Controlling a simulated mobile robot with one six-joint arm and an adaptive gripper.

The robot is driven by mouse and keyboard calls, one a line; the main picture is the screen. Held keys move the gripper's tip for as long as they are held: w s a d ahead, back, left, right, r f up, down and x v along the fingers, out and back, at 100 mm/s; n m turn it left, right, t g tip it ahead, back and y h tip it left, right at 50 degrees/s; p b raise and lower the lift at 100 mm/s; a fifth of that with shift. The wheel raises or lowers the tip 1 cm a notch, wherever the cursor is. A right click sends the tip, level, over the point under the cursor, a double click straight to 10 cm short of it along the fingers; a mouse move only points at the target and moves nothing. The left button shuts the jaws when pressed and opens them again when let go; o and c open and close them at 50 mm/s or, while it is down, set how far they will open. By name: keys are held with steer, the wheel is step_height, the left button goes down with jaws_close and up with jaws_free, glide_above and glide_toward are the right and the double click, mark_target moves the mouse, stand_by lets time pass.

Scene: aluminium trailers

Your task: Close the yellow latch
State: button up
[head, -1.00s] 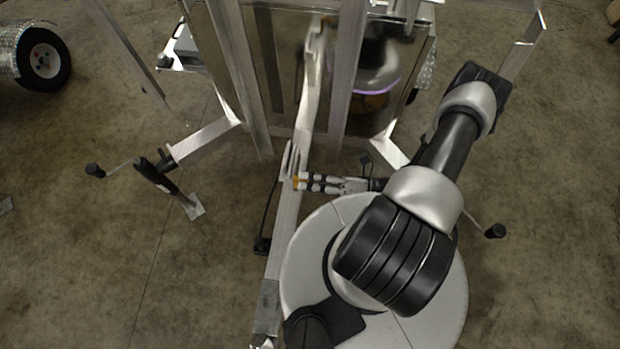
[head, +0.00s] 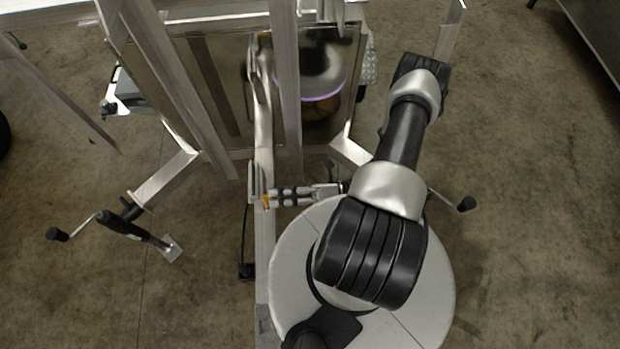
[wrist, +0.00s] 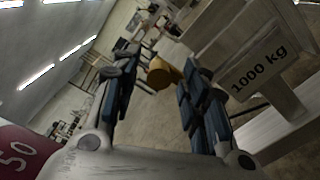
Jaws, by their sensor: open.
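The yellow latch (wrist: 161,73) shows in the wrist view as a small rounded yellow piece between and beyond my fingertips, closer to the right finger. In the head view the yellow latch (head: 267,201) is a small spot on the aluminium drawbar (head: 264,235), at the tips of my gripper (head: 276,197). My gripper (wrist: 160,72) is open, with its two fingers apart on either side of the latch. I cannot tell whether a finger touches it. The latch's far side and its mount are partly hidden by the right finger.
A beam marked "1000 kg" (wrist: 258,70) stands close to my right finger in the wrist view. Trailer uprights (head: 284,90) rise behind the latch. A crank handle jack (head: 125,225) is at left.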

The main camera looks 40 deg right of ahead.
steer(key=v, duration=1.1)
steer(key=shift+d, duration=0.2)
steer(key=shift+s, duration=0.1)
steer(key=w+a+r+n+g+h, duration=0.1)
steer(key=w+r+n+g+h, duration=0.2)
steer(key=r+n+g, duration=0.5)
steer(key=w+r+n+g+h, duration=0.2)
steer(key=r+n+g+h, duration=0.15)
steer(key=r+n, duration=0.9)
steer(key=s+a+r+n+t+h, duration=0.1)
steer(key=a+r+n+h, duration=0.3)
steer(key=r+n, duration=0.4)
steer(key=s+a+r+n+t+h, duration=0.2)
steer(key=a+r+n+t+h, duration=0.2)
steer(key=r+n, duration=0.5)
steer(key=shift+a+r+n, duration=0.15)
steer(key=shift+a+n, duration=0.2)
steer(key=shift+a, duration=0.9)
